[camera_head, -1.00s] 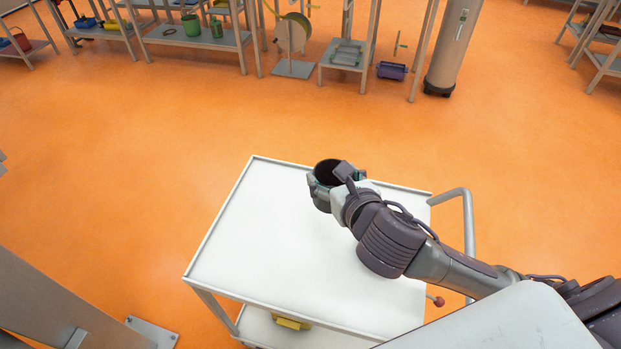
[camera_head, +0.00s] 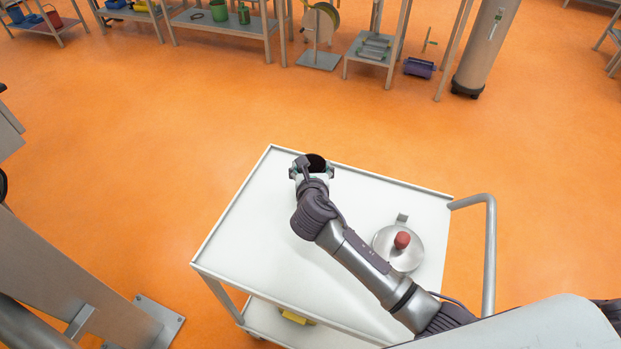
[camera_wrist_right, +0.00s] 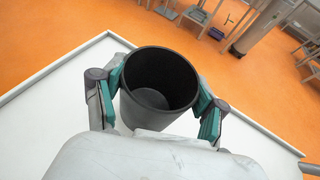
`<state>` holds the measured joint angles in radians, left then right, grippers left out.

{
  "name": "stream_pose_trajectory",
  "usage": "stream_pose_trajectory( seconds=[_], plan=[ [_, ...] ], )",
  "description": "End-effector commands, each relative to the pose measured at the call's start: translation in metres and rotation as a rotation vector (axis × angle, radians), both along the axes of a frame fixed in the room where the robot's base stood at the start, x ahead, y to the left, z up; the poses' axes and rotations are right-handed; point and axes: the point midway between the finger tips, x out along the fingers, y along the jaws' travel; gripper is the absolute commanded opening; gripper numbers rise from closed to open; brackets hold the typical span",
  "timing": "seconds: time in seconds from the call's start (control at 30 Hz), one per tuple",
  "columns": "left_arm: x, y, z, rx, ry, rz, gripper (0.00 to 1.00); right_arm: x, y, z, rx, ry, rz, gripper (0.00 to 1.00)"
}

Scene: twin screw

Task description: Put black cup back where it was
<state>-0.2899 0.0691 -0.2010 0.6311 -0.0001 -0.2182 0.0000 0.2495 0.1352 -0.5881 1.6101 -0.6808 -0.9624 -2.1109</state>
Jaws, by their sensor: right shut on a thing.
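The black cup (camera_head: 316,160) is at the far left corner of the white cart top (camera_head: 245,240). My right gripper (camera_head: 312,169) is shut on the cup, one finger on each side. In the right wrist view the cup (camera_wrist_right: 160,80) is upright with its open mouth showing, and it looks empty. The teal pads of my right gripper (camera_wrist_right: 160,95) press on its left and right walls. The cup's base is hidden, so I cannot tell whether it touches the cart top. My left gripper is not in view.
A round silver lid-like object with a red knob (camera_head: 402,241) lies on the cart top right of my arm. The cart has a handle (camera_head: 490,250) at right. A yellow object (camera_head: 296,317) is on the lower shelf. The cart's left half is bare.

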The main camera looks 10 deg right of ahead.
Motion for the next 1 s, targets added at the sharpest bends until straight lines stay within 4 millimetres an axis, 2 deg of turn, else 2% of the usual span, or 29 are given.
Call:
stream_pose_trajectory(
  seconds=[0.07,0.33,0.73,0.77,0.9,1.0],
  plan=[
    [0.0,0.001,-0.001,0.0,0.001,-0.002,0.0,0.003,0.002,-0.003,-0.001,-0.001,-0.001,0.3],
    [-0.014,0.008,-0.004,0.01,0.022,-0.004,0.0,0.003,0.002,-0.039,0.0,0.001,-0.001,0.3],
    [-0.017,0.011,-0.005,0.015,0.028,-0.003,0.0,0.002,0.002,-0.045,-0.001,0.0,-0.001,0.3],
    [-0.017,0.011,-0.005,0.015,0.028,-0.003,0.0,0.002,0.002,-0.045,-0.001,0.0,-0.001,0.73],
    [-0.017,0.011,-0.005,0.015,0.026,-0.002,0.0,0.002,0.002,-0.045,0.0,0.0,-0.001,0.96],
    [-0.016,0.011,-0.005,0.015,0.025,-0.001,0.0,0.002,0.002,-0.044,-0.001,0.0,-0.001,0.96]
  ],
)
